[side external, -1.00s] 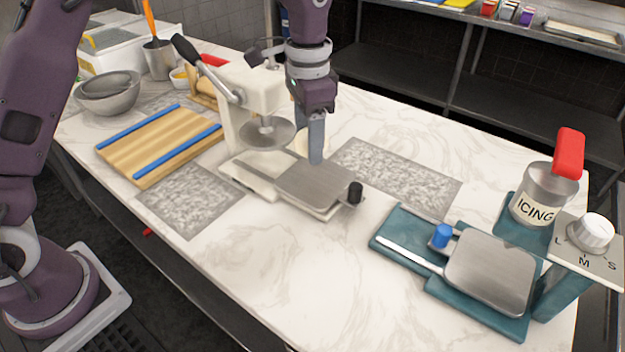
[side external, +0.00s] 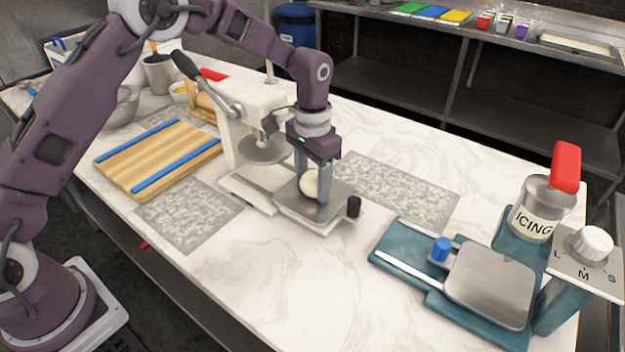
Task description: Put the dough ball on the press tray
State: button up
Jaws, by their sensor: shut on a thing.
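The dough ball (side external: 309,186) is pale and round. It is between the fingers of my gripper (side external: 312,187), which is shut on it. The press tray (side external: 318,211) is a grey metal plate with a black knob, slid out in front of the press (side external: 247,120). My gripper points straight down over the tray, with the ball low over its surface. I cannot tell whether the ball touches the tray. The fingers partly cover the ball, and the gripper hides the back part of the tray.
The press's round plate (side external: 264,149) and lever stand just left of my gripper. A wooden board with blue strips (side external: 158,158) lies further left. A teal station with a metal plate (side external: 490,284) and an icing dispenser (side external: 541,208) stand at right. The front counter is clear.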

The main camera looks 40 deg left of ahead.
aim_at(313, 189)
jog(key=o, duration=1.5)
jog(key=shift+f, duration=0.1)
jog(key=shift+c, duration=0.2)
jog(key=s+a+r+t, duration=0.1)
jog(key=s+r, duration=0.2)
jog(key=r, duration=0.6)
jog(key=s+a+r, duration=0.1)
jog(key=s+r, duration=0.1)
jog(key=r, duration=0.8)
jog(key=s+a+r+n+t, duration=0.25)
jog(key=s+r, duration=0.25)
jog(key=s, duration=0.6)
jog(key=s+a+f+t, duration=0.1)
jog(key=s+f, duration=0.1)
jog(key=s, duration=0.6)
jog(key=s+a+f+t, duration=0.1)
jog(key=s+f, duration=0.1)
jog(key=s, duration=0.6)
jog(key=shift+a+f, duration=0.35)
